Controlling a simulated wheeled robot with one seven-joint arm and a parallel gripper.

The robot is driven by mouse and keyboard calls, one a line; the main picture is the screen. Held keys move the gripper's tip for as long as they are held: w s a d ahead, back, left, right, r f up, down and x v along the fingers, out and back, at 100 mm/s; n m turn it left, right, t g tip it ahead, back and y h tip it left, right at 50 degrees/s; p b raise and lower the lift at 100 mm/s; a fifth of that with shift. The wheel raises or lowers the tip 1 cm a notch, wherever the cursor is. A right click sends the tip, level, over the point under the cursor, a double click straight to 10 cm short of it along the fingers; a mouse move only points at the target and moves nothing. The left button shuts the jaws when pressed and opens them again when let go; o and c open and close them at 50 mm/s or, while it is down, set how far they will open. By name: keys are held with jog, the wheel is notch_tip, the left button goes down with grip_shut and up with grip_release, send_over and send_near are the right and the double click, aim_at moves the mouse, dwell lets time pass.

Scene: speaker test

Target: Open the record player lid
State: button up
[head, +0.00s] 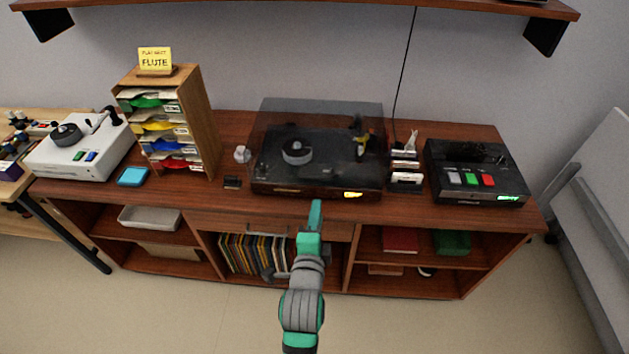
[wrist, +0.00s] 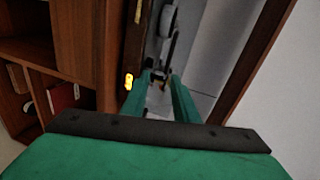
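The black record player (head: 285,190) stands on the middle of the wooden sideboard, with a lit yellow display on its front. Its smoky see-through lid (head: 320,112) appears down over the platter and tonearm, which show through it. I cannot tell whether a fingertip touches the player.
A wooden sorter (head: 200,110) and a white player (head: 85,150) stand to the left. A small card holder (head: 405,178) and a black button box (head: 475,175) stand to the right. A shelf (head: 300,8) hangs above.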

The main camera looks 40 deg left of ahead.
jog(key=a+r, duration=0.2)
send_near(315, 181)
jog(key=w+a+r, duration=0.2)
jog(key=w+r, duration=0.2)
jog(key=shift+w+f+m, duration=0.1)
jog(key=shift+f+m, duration=0.05)
jog(key=shift+m, duration=0.15)
grip_shut()
jog(key=shift+w, duration=0.1)
dwell(1.2)
